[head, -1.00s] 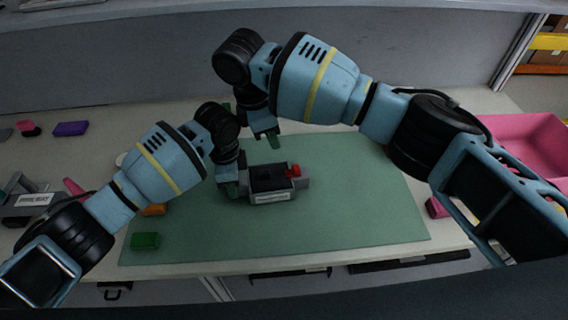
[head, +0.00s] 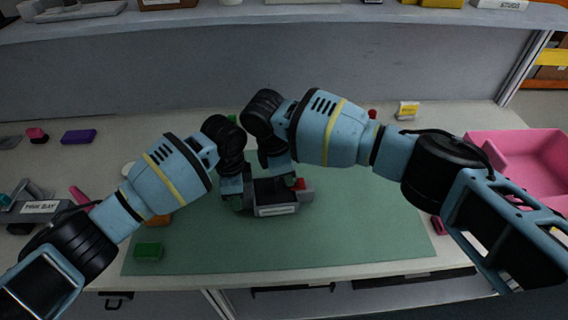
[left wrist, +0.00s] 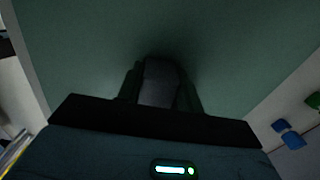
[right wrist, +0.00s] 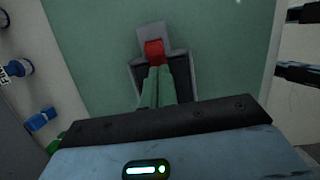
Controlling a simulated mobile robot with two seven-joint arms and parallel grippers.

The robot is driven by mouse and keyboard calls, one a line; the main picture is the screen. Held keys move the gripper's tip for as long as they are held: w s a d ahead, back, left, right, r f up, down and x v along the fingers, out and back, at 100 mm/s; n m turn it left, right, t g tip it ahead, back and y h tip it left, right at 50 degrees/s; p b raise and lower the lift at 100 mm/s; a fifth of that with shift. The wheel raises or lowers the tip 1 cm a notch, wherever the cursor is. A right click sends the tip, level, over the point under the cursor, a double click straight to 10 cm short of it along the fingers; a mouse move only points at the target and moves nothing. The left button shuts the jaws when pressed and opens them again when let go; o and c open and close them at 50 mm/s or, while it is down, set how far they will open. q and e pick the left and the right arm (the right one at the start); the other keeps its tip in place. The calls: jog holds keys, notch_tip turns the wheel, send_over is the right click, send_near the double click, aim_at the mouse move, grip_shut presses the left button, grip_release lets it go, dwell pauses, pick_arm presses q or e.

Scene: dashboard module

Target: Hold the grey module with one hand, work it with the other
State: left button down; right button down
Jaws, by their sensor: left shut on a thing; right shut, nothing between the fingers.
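The grey module (head: 262,189) sits on the green mat (head: 350,235), with a dark recessed top, a white label on its front and a red part (head: 299,184) at its right end. My left gripper (head: 238,194) is shut on the module's left end. The left wrist view shows a grey piece (left wrist: 160,82) of it between the two fingers. My right gripper (head: 291,182) is shut and empty over the module. In the right wrist view its fingertips (right wrist: 156,70) are right at the red part (right wrist: 154,50); I cannot tell whether they touch it.
A green block (head: 148,251) and an orange block (head: 158,220) lie at the mat's left. A pink bin (head: 520,165) stands at the right. A purple block (head: 78,136) lies at the far left. The mat's front right is clear.

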aim_at(301, 180)
jog(key=shift+d+f, duration=0.1)
jog(key=shift+f, duration=0.45)
jog(key=shift+w+d, duration=0.15)
jog(key=shift+d, duration=1.15)
jog(key=shift+r, duration=0.1)
jog(key=v, duration=1)
jog(key=shift+a, duration=0.15)
pick_arm(q)
jog(key=c, duration=0.8)
grip_release()
jog(key=shift+c, duration=0.2)
